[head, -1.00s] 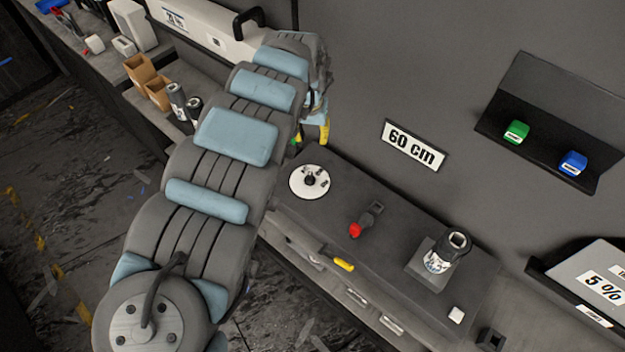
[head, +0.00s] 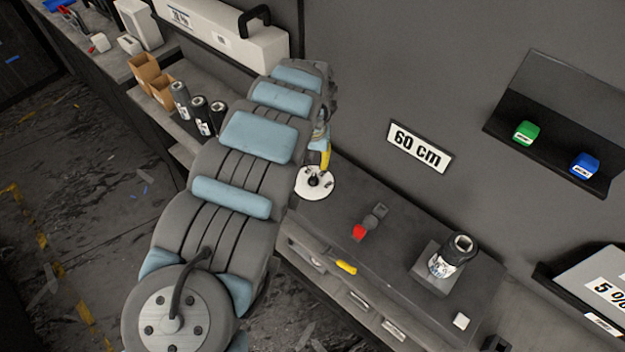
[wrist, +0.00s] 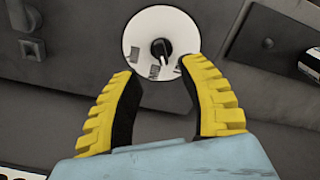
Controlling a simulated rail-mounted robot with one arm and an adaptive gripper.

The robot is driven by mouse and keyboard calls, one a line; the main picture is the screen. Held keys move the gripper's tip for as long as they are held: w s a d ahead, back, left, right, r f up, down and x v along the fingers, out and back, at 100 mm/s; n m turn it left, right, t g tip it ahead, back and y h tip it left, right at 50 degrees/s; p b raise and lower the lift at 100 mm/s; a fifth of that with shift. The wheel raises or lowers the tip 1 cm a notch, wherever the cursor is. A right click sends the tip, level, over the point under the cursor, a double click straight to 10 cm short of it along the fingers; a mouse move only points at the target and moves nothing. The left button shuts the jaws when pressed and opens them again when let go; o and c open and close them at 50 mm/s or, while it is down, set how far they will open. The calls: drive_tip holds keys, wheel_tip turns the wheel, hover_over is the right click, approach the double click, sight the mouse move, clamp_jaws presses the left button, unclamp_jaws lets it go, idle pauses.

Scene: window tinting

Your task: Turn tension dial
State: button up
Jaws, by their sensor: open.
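The tension dial (head: 317,185) is a white disc with a dark central knob, set on the grey bench at its left end. It also shows in the wrist view (wrist: 160,22), with the black knob (wrist: 161,50) at its middle and small dark marks around it. My gripper (wrist: 160,68) is open, its yellow and black fingers spread on either side below the knob in the picture. Nothing is between the fingers. In the head view the gripper (head: 325,158) is partly hidden by my arm and sits over the dial's far edge.
A red-handled lever (head: 360,231) stands to the right of the dial on the bench. Farther right is a film roll (head: 452,256) on a square stand. A "60 cm" sign (head: 420,146) hangs on the wall behind. A yellow piece (head: 346,267) is on the bench's front edge.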

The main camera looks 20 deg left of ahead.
sight(312, 180)
drive_tip(key=shift+f, duration=4.55)
clamp_jaws()
